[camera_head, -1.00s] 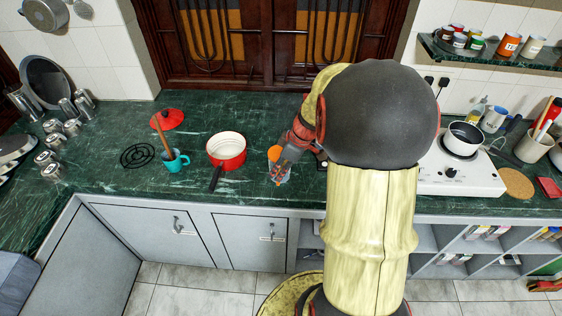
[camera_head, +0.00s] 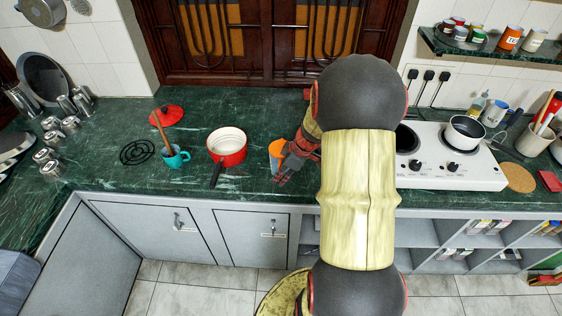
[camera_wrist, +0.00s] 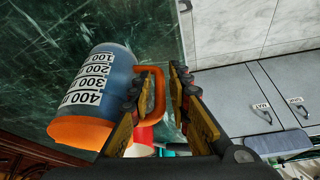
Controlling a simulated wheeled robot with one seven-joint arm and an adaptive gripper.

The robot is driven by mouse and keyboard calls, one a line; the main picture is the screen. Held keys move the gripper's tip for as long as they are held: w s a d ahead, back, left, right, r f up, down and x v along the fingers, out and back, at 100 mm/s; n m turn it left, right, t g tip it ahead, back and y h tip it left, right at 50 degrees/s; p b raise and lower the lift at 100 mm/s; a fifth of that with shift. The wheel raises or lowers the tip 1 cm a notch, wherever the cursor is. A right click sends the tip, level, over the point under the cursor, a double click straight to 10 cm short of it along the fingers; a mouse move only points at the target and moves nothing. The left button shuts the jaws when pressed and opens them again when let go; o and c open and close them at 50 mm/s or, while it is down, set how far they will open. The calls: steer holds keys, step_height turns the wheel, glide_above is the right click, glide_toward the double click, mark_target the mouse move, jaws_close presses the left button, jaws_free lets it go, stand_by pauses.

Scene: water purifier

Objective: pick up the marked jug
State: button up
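The marked jug (camera_wrist: 105,80) has a grey-blue body, black-on-white volume labels from 100 to 400, an orange rim and an orange handle (camera_wrist: 159,92). In the head view the jug (camera_head: 275,152) stands on the counter, partly hidden behind my gripper (camera_head: 292,162). In the wrist view my gripper (camera_wrist: 160,80) has its fingers apart, one on each side of the handle. One finger is between the jug's body and the handle. A gap shows between the handle and the outer finger; contact with the inner finger cannot be told.
A red pot (camera_head: 228,150) and a teal mug (camera_head: 174,158) stand left of the jug on the green counter (camera_head: 100,180). A white stove (camera_head: 450,165) with a pot (camera_head: 464,133) is to the right. Wooden shutters (camera_head: 260,45) close the back.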

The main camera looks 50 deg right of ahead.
steer(key=shift+w+a+f, duration=0.15)
steer(key=shift+w+f, duration=0.05)
steer(key=shift+f, duration=0.5)
steer(key=shift+r, duration=0.1)
steer(key=shift+c, duration=0.7)
jaws_close()
